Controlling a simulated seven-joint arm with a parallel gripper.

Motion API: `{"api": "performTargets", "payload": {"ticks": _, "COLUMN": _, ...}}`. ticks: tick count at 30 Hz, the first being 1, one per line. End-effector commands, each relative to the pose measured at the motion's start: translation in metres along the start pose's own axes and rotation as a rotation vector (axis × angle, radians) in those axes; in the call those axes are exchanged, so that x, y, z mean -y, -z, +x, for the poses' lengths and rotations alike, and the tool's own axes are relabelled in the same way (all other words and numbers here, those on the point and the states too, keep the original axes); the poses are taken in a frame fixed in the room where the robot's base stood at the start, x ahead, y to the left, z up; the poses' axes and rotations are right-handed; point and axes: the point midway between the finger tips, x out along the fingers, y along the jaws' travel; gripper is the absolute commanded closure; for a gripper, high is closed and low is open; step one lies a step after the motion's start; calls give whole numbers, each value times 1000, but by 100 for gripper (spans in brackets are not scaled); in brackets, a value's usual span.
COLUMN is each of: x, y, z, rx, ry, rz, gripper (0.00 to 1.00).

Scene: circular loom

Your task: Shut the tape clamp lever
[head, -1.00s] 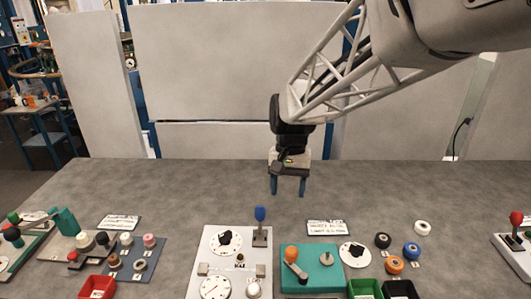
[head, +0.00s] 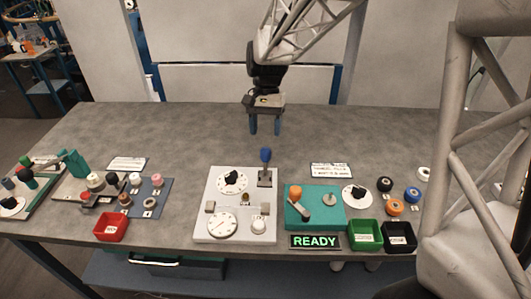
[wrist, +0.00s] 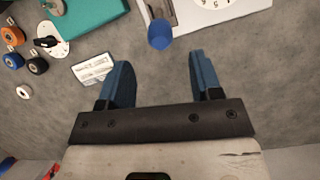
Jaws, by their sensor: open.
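My gripper (head: 265,127) is open and empty above the table, just behind the white panel; it also shows in the wrist view (wrist: 160,62). A blue-knobbed lever (head: 265,157) stands upright at the panel's back right corner. In the wrist view its blue knob (wrist: 160,36) lies just beyond and between the open fingers, not touching them. An orange-knobbed lever (head: 298,198) sits on a teal box to the right. I cannot read which lever is labelled as the tape clamp.
The white panel (head: 208,232) carries dials and knobs. Right of it are the teal box (head: 325,215), a READY sign (head: 315,241), green bin (head: 365,236) and black bin (head: 398,238). A red bin (head: 110,228) stands left. The table behind is clear.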

Motion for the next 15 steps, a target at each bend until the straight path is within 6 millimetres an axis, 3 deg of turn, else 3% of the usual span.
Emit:
{"api": "performTargets", "payload": {"ticks": 8, "x": 0, "y": 0, "z": 8, "rx": 0, "ry": 0, "rz": 0, "gripper": 41}}
{"api": "performTargets", "payload": {"ticks": 15, "x": 0, "y": 0, "z": 33, "rx": 1, "ry": -1, "rz": 0, "gripper": 41}}
